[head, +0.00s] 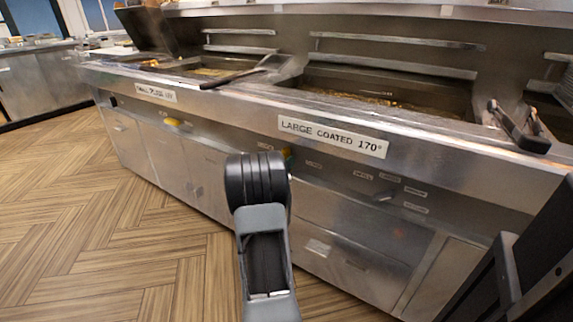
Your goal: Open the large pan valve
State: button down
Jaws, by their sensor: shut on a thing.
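The large pan is the fryer well behind the label (333,135) reading "LARGE COATED 170°". My arm rises from the bottom centre and ends in a dark rounded joint in front of this spot. My gripper and its fingertips are hidden behind the arm, so its contact with the handle cannot be seen.
A yellow handle (172,122) sits under the small pan label (155,92) at left. A dark knob (384,196) is on the panel at right. The wooden floor (90,220) is clear at left.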

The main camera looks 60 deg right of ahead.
jog(key=shift+f+m, duration=0.1)
jog(key=shift+m, duration=0.5)
jog(key=shift+m+b, duration=0.3)
jog(key=c, duration=1)
grip_release()
jog(key=shift+o, duration=0.2)
jog(key=a+p, duration=0.3)
jog(key=a, duration=1.1)
jog(key=shift+w, duration=0.1)
